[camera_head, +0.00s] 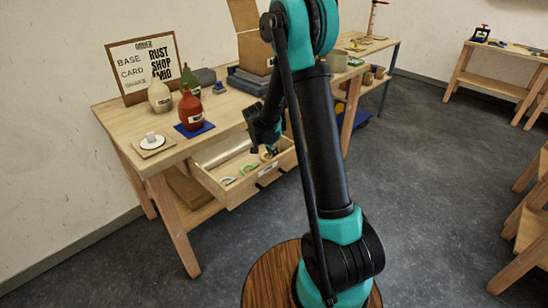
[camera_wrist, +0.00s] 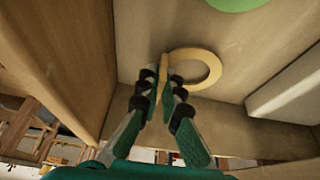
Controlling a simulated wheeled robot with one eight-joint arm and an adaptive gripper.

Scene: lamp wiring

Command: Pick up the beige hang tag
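A flat beige ring-shaped piece (camera_wrist: 212,64) shows in the wrist view inside the drawer; it looks like the beige hang tag. A narrow beige strip at its left side lies between my fingertips. My gripper (camera_wrist: 165,76) reaches down into the drawer with its two fingers on either side of this strip. Whether the fingers press on it I cannot tell. In the head view my gripper (camera_head: 268,152) is low over the right part of the open drawer (camera_head: 238,194), and the beige piece is hard to make out there.
A green ring (camera_head: 249,169) lies left of my gripper in the drawer; a green round piece (camera_wrist: 238,3) shows in the wrist view. Drawer walls stand close around. On the bench are a red bottle (camera_head: 190,110), a beige bottle (camera_head: 159,97) and a framed sign (camera_head: 128,69).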

